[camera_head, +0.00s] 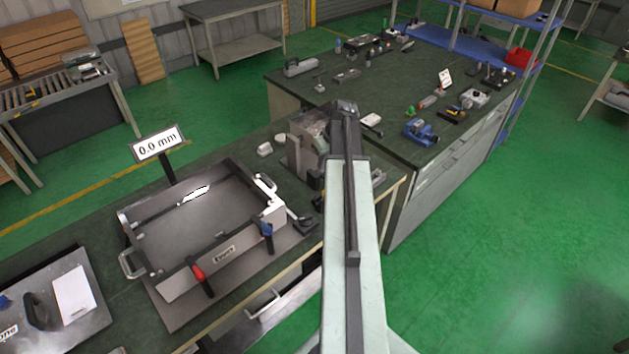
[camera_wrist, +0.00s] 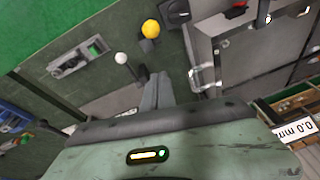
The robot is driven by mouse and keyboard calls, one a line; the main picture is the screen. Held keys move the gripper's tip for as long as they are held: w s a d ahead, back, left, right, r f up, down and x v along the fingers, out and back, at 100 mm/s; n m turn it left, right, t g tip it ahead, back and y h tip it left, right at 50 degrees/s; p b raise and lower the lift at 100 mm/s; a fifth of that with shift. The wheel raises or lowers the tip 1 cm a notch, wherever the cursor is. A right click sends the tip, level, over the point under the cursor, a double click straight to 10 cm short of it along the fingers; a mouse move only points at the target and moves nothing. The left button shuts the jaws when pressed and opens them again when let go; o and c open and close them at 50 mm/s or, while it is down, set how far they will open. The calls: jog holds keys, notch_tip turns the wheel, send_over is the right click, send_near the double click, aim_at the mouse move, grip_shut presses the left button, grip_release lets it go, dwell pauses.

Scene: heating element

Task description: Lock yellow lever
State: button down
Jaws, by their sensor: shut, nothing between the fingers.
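A yellow round knob (camera_wrist: 150,29) shows at the top of the wrist view. It looks like the yellow lever's end; the rest of the lever is hard to make out. My gripper (camera_wrist: 158,78) is shut and empty in the wrist view, below the yellow knob in the picture and apart from it. In the head view my arm covers the area around the fingers, and I cannot make out the yellow lever there. A metal tray fixture (camera_head: 164,286) has a red-handled lever (camera_head: 200,275) and a blue-handled lever (camera_head: 266,231) on its front side.
A white round knob (camera_wrist: 121,58) on a dark stem stands close to my fingers. The tray's metal handle (camera_wrist: 205,76) is to their right. A "0.0 mm" sign (camera_head: 158,143) stands behind the tray. A second workbench (camera_head: 400,85) holds several tools.

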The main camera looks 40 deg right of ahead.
aim_at(322, 197)
jog(key=shift+r, duration=0.1)
jog(key=b+x, duration=1)
jog(key=shift+f, duration=0.45)
jog(key=s, duration=0.1)
jog(key=s+b, duration=0.1)
jog(key=s+a+f, duration=0.1)
jog(key=shift+s+b, duration=0.15)
jog(key=shift+b, duration=0.15)
